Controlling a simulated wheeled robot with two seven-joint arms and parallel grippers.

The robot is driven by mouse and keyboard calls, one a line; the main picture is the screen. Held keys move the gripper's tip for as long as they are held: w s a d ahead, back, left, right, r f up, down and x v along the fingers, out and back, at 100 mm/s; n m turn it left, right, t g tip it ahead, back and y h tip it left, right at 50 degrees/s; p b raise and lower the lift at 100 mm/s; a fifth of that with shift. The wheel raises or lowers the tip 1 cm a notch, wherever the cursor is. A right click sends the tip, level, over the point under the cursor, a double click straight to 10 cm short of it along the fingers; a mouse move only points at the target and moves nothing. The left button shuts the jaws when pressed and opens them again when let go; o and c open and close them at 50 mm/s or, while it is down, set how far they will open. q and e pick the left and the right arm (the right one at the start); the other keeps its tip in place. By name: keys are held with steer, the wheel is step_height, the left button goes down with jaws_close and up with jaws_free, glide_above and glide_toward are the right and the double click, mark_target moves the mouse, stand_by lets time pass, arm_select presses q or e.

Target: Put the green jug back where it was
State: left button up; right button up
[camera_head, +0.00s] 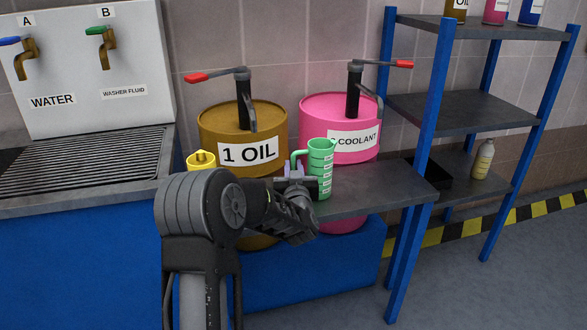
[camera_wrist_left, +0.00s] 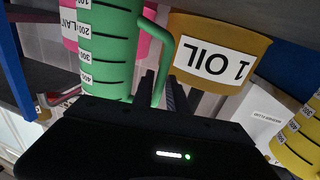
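The green jug (camera_head: 320,168), with a measuring scale on its side, is upright at the grey shelf in front of the pink coolant drum. I cannot tell whether its base touches the shelf. My left gripper (camera_head: 298,180) is at its handle, on the left side of the jug. In the left wrist view, the fingers (camera_wrist_left: 161,95) stand close on either side of the green handle, shut on it, and the jug (camera_wrist_left: 106,50) fills the upper left. My right gripper is not in view.
The brown oil drum (camera_head: 240,125) and pink coolant drum (camera_head: 340,112) stand behind the grey shelf (camera_head: 375,187). A yellow jug (camera_head: 201,161) is left of my arm. A sink with two taps (camera_head: 80,160) is at left. A blue-framed rack (camera_head: 470,125) is at right.

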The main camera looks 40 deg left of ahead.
arm_select(q)
steer(key=shift+o, duration=1.4)
steer(key=shift+r, duration=0.2)
steer(key=v, duration=1.2)
